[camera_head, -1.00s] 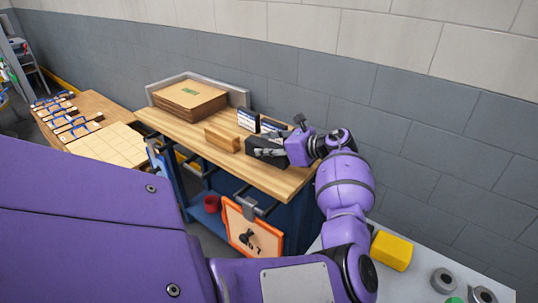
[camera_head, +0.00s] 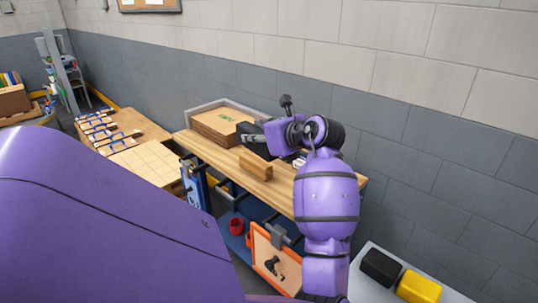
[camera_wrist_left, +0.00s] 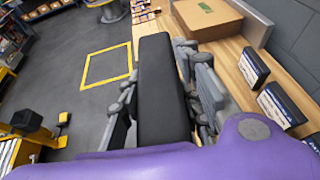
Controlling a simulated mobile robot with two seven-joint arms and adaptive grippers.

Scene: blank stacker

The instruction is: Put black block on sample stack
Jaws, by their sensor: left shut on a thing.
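My left gripper (camera_head: 255,138) is shut on a black block (camera_head: 245,129), held above the wooden bench, just right of the brown stack. In the left wrist view the long black block (camera_wrist_left: 162,90) lies between the two grey fingers of my left gripper (camera_wrist_left: 163,75). The brown stack (camera_head: 215,128) has a green mark on top and sits in a grey tray (camera_head: 200,108) at the bench's back left; it also shows in the left wrist view (camera_wrist_left: 207,17). The block overlaps the stack's right side in the head view; contact cannot be told. My right gripper is out of view.
A wooden block (camera_head: 255,166) lies on the bench (camera_head: 285,191). Dark, white-faced boxes (camera_wrist_left: 254,68) stand along its wall side. Another black block (camera_head: 381,266) and a yellow block (camera_head: 418,287) sit on a grey surface at lower right. A gridded table (camera_head: 146,162) stands left.

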